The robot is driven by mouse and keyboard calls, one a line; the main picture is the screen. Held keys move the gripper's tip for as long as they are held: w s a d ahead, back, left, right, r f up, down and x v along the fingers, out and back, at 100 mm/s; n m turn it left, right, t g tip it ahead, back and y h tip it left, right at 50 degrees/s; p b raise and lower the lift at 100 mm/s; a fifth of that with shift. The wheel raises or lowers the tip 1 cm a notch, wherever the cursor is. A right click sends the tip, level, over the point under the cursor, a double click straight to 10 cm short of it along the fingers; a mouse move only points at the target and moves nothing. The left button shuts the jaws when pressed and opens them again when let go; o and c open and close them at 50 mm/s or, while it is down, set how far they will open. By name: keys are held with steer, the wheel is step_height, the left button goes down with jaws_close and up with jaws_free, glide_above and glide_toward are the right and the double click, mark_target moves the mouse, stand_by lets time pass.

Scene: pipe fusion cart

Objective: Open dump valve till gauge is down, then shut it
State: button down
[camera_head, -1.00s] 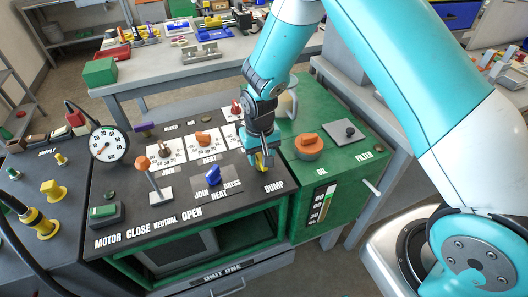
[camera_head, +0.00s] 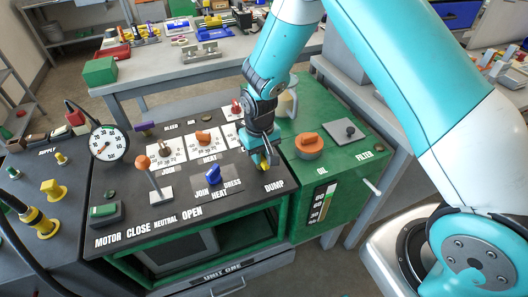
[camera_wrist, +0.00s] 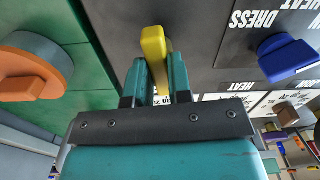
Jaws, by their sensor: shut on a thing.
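The yellow dump valve handle (camera_head: 263,168) is on the dark panel beside the DUMP label, mostly hidden by my gripper (camera_head: 267,160). In the wrist view the yellow handle (camera_wrist: 153,45) stands between the two teal fingers of my gripper (camera_wrist: 158,75), which are shut on it. The round white gauge (camera_head: 109,143) stands at the left of the panel. Its dark needle is too small to read surely.
An orange-topped lever (camera_head: 146,168), a blue knob (camera_head: 214,175) and an orange knob (camera_head: 203,138) are left of my gripper. The green oil unit with an orange cap (camera_head: 309,144) is close on its right. A green motor switch (camera_head: 103,211) is at the panel's front left.

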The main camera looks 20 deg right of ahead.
steer(key=n, duration=0.4)
steer(key=shift+d, duration=0.15)
steer(key=n, duration=0.4)
steer(key=shift+n, duration=0.4)
steer(key=n, duration=0.3)
steer(key=shift+n, duration=2.3)
steer(key=c, duration=1)
jaws_free()
steer(key=shift+c, duration=0.2)
